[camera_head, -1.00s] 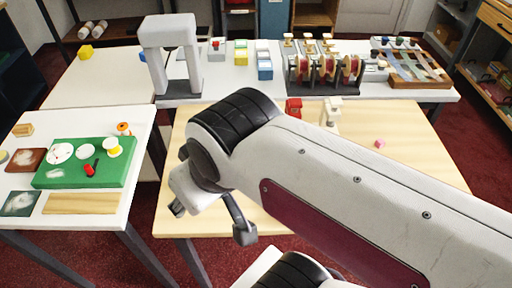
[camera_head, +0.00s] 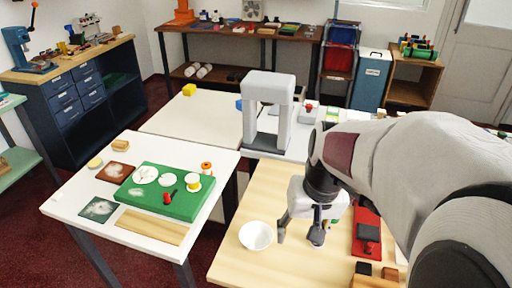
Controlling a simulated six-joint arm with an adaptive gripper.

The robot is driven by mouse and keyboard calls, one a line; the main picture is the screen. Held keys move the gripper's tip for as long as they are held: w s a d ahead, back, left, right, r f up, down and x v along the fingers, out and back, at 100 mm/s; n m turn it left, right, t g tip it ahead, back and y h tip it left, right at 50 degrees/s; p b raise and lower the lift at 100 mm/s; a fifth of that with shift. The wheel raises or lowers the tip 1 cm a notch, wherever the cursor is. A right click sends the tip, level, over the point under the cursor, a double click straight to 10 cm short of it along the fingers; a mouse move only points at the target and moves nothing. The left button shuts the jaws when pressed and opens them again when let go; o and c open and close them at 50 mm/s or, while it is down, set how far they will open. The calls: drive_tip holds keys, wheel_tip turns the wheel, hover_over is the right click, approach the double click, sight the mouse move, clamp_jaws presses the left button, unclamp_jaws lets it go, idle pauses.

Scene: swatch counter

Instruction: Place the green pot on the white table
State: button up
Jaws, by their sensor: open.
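I cannot make out a green pot for certain; a small green patch (camera_head: 334,221) shows just right of my gripper, partly hidden by it. My gripper (camera_head: 299,237) is open, pointing down over the pale wooden table, with nothing visible between its fingers. A white table (camera_head: 62,206) stands at the left, holding a green board. Another white table (camera_head: 172,122) stands behind it, mostly bare.
A white bowl (camera_head: 256,236) sits just left of my gripper on the wooden table (camera_head: 232,266). The green board (camera_head: 150,199) carries white discs and small spools. A grey-white arch (camera_head: 249,108) stands behind. A red stand (camera_head: 366,222) is at right.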

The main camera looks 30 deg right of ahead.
drive_tip(key=w+d+f+n+t, duration=0.1)
drive_tip(key=w+d+f, duration=0.2)
drive_tip(key=d, duration=0.5)
drive_tip(key=w+d+f+n, duration=0.2)
drive_tip(key=d+f, duration=0.3)
drive_tip(key=d, duration=0.3)
drive_tip(key=w+d+f+n+t, duration=0.1)
drive_tip(key=w+d+f, duration=0.3)
drive_tip(key=d, duration=0.4)
drive_tip(key=shift+w+d+n+t, duration=0.2)
drive_tip(key=shift+d+n+t, duration=0.15)
drive_tip(key=shift+n, duration=0.35)
drive_tip(key=shift+x, duration=1.3)
drive_tip(key=shift+f, duration=0.1)
